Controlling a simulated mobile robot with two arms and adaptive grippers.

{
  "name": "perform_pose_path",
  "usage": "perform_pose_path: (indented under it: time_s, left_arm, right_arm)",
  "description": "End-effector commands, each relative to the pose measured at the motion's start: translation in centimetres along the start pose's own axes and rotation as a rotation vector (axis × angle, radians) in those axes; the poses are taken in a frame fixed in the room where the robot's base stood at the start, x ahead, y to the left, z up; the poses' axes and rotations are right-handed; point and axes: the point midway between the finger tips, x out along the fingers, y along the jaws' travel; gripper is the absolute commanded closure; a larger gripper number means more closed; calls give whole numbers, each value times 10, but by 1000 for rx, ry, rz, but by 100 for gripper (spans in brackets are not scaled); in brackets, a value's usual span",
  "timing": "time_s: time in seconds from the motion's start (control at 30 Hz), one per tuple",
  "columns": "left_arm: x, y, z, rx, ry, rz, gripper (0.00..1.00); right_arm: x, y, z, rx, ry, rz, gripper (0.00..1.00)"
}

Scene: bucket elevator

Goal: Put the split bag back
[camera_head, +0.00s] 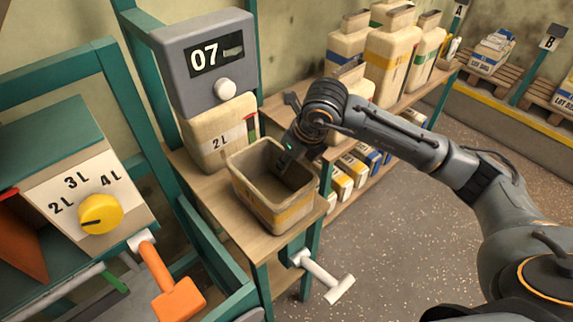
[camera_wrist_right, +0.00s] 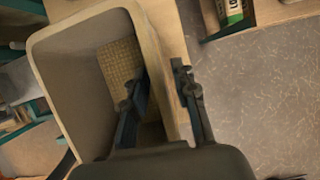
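A tan open bucket (camera_head: 262,200) with a yellow band stands on a small wooden stand under a 2L dispenser. My right gripper (camera_head: 287,155) is at its back right rim. In the right wrist view my right gripper (camera_wrist_right: 158,95) has its fingers spread, one inside the bucket (camera_wrist_right: 75,90) and one outside the wall; I see no clear grip. A woven-looking tan patch shows on the bucket's inside. Sacks lie on pallets at the far right, one sack (camera_head: 491,55) labelled LOT; I cannot tell whether any is split. My left gripper is out of view.
The grey display unit (camera_head: 207,62) reads 07. A panel with a yellow knob (camera_head: 100,213) and an orange-handled lever (camera_head: 176,297) are at left. A white T-handle (camera_head: 327,281) sticks out below the stand. Shelves hold several containers (camera_head: 392,55). The floor at right is clear.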

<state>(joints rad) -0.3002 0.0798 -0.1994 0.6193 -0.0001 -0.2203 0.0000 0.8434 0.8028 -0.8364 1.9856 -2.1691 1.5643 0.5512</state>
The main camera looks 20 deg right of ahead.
Motion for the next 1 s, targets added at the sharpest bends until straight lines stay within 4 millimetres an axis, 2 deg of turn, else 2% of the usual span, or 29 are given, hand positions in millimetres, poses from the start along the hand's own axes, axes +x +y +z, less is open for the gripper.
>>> perform_pose_path:
  time_s: [0.2, 0.4, 0.6, 1.0]
  left_arm:
    - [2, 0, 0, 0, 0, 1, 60]
    - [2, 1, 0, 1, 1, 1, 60]
    - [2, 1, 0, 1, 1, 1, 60]
    - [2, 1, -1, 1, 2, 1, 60]
  right_arm:
    - [-49, -1, 1, -1, -6, -2, 72]
    - [-81, 0, 1, 0, -4, -1, 72]
    - [-92, 0, 0, 0, -1, -1, 72]
    - [-92, 0, 0, 0, 0, 0, 72]
